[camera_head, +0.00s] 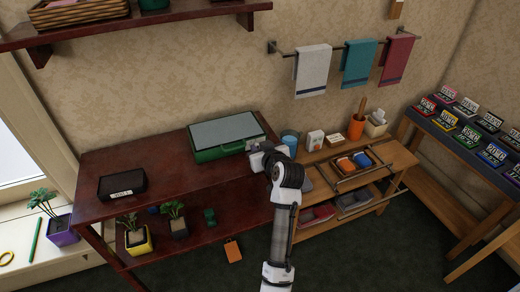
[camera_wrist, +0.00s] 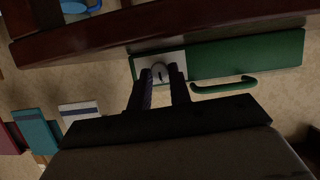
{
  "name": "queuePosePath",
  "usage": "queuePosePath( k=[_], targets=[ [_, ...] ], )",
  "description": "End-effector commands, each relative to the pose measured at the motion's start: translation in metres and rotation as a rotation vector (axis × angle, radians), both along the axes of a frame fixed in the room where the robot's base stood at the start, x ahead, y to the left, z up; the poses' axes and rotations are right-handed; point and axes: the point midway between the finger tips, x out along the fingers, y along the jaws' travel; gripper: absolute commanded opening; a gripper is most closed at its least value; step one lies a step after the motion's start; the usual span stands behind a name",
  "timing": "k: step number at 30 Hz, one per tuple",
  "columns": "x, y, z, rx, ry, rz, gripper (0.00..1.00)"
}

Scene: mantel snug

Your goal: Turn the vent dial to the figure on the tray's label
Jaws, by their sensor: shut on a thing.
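A green case (camera_head: 222,152) with a grey top stands on the dark red table (camera_head: 110,162). In the wrist view its green front (camera_wrist: 245,58) shows a handle and a pale plate (camera_wrist: 140,66) with a round grey dial (camera_wrist: 159,71), which bears a dark mark. My gripper (camera_wrist: 161,82) is shut on the dial, one finger at each side. In the head view my gripper (camera_head: 256,150) is at the case's right front corner and hides the dial. A black tray (camera_head: 122,181) with a white label (camera_head: 121,193) sits at the table's left; its writing is too small to read.
A blue cup (camera_head: 290,138), an orange pot (camera_head: 356,128) and a wooden organiser (camera_head: 345,182) are right of my arm. Potted plants (camera_head: 134,236) stand on the lower shelf. Towels (camera_head: 313,72) hang behind. The table between tray and case is clear.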

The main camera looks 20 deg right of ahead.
Motion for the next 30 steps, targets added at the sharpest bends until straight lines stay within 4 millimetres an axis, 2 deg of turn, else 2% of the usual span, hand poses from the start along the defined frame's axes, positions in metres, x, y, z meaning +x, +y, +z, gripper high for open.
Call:
queuePosePath(
  k=[21,30],
  targets=[
    [-0.0002,0.0063,-0.0044,-0.488,-0.018,0.001,0.00],
    [-0.0005,0.0068,-0.0034,-0.598,-0.020,0.001,0.00]
  ],
)
